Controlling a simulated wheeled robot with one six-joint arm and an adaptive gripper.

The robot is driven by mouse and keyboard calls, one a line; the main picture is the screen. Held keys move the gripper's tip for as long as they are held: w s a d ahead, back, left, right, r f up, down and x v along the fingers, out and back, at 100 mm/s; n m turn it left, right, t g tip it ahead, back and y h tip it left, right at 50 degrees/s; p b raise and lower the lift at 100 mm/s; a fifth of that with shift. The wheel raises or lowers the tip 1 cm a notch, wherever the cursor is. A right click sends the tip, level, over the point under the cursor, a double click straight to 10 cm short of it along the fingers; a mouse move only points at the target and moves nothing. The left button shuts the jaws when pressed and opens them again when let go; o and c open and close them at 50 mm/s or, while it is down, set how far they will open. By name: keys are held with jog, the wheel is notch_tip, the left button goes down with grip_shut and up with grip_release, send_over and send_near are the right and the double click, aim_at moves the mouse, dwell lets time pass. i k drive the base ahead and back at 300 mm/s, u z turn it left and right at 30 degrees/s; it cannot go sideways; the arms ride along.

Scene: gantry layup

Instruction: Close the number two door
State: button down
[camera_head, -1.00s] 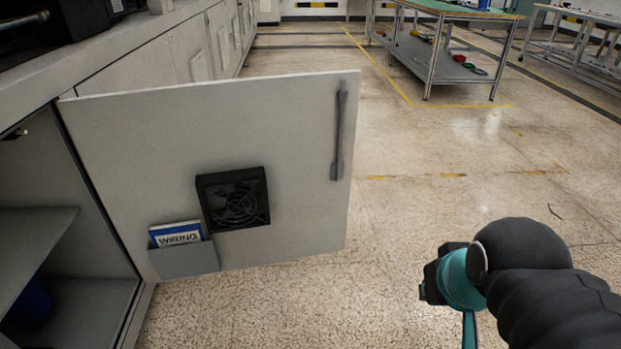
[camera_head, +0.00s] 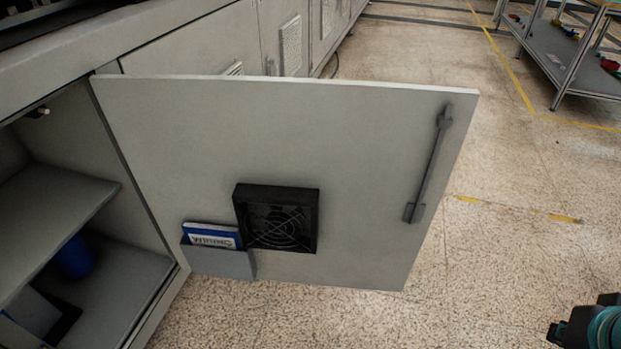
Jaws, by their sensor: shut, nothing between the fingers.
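A grey cabinet door (camera_head: 340,130) stands wide open, hinged at its left edge, with its inner face toward me. The inner face carries a dark vertical bar (camera_head: 428,165) near the free edge, a black fan (camera_head: 277,218) and a pocket (camera_head: 220,264) holding a blue and white wiring booklet (camera_head: 212,234). No door number shows from this side. Only a teal and black part of my arm shows at the lower right corner, apart from the door. My gripper's fingers are out of view.
The open cabinet at left has a shelf (camera_head: 60,205) and a blue object (camera_head: 74,257) inside. Other closed doors run along the cabinet row behind. A metal workbench (camera_head: 555,65) stands at the upper right. The floor right of the door is clear.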

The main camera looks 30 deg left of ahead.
aim_at(198, 149)
jog(key=i, duration=3.25)
jog(key=u, duration=4.4)
jog(key=k, duration=0.4)
jog(key=z, duration=0.15)
